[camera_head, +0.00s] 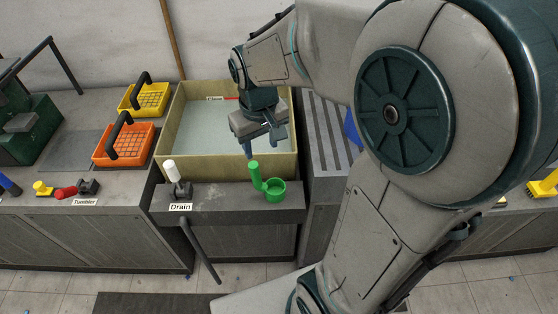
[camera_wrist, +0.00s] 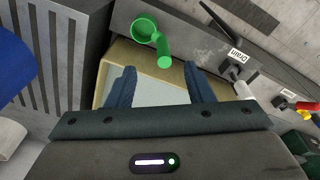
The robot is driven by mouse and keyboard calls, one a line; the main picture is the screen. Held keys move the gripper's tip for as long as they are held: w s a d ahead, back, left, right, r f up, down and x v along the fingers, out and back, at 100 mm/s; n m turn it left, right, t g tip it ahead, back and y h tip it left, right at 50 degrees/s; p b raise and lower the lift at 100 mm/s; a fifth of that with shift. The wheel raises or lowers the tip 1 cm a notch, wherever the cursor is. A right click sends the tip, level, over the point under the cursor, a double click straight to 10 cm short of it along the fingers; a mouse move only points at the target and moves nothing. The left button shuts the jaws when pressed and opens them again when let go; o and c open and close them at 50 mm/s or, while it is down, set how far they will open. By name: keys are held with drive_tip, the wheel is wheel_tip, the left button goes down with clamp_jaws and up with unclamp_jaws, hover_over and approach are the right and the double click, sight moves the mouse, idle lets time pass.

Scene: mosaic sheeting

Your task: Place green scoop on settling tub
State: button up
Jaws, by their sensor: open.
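The green scoop (camera_head: 274,187) rests on the grey ledge (camera_head: 220,205) in front of the settling tub, its cup to the right and its handle rising at the left. In the wrist view the scoop (camera_wrist: 162,45) shows ahead of the fingers, with nothing between them. The settling tub (camera_head: 171,130) is a tan-walled basin with a pale grey inside. My gripper (camera_head: 262,148) is open and empty, above the tub near its front wall, behind and slightly left of the scoop. The gripper also shows in the wrist view (camera_wrist: 162,85).
A white-topped lever (camera_head: 171,173) with a "Drain" label stands left of the scoop on the ledge. Orange (camera_head: 128,144) and yellow (camera_head: 150,99) baskets with dark handles sit left of the tub. A slatted grey surface (camera_head: 322,135) lies to its right.

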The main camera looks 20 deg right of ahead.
drive_tip(key=s+d+r+m+t, duration=0.2)
drive_tip(key=s, duration=0.9)
drive_tip(key=shift+r, duration=0.35)
idle(0.5)
